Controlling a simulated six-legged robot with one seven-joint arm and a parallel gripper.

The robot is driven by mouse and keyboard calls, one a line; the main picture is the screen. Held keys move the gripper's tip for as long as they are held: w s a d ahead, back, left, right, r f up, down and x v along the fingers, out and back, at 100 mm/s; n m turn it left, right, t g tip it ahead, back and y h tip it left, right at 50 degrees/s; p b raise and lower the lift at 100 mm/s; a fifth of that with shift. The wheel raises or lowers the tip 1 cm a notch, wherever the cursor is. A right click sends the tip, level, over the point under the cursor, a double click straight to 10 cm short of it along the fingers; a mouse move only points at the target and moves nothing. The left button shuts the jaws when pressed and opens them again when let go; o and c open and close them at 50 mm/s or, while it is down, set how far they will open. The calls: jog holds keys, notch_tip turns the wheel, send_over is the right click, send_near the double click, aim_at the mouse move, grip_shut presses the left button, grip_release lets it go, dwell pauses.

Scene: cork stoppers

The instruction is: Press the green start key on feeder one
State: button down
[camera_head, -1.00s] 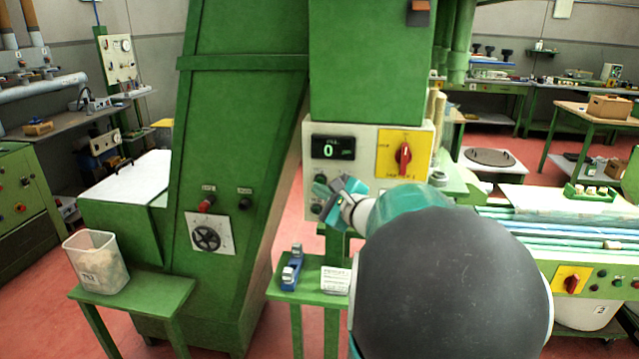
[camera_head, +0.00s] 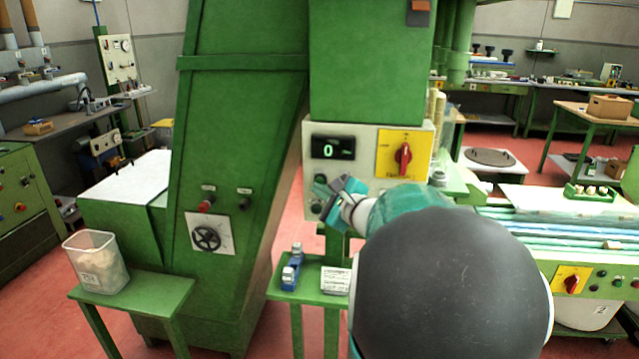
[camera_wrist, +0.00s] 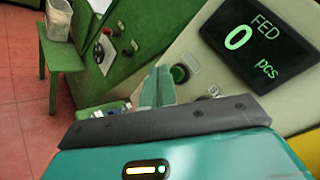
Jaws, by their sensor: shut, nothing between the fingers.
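The feeder's control panel (camera_head: 364,142) is pale, with a black counter display (camera_head: 332,148) reading 0 and a red rotary switch on a yellow plate (camera_head: 390,163). In the wrist view the display (camera_wrist: 262,40) reads FED 0 pcs. A dark green round key (camera_wrist: 180,74) sits on the panel below the display, just right of my fingertips; its small label is unreadable. My gripper (camera_wrist: 157,78) is shut and empty, its fingers close together. In the head view my gripper (camera_head: 322,190) is in front of the panel's lower left. Contact with the key cannot be told.
A green sloping machine (camera_head: 235,150) with a black handwheel (camera_head: 206,238) and a red knob stands left of the panel. A small green stand (camera_head: 310,287) below holds a blue item and a label card. A plastic bin (camera_head: 97,262) stands at left.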

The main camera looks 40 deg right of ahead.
jog(key=shift+w+d, duration=0.1)
jog(key=shift+d, duration=0.05)
jog(key=shift+w+d, duration=0.15)
jog(key=shift+d, duration=0.05)
jog(key=shift+w+d, duration=0.3)
jog(key=shift+d, duration=0.05)
dwell(0.8)
dwell(0.3)
jog(key=shift+s+a, duration=0.55)
jog(key=shift+a, duration=0.15)
jog(key=s+a, duration=0.1)
jog(key=a, duration=0.1)
jog(key=s+a, duration=0.2)
dwell(0.3)
dwell(0.7)
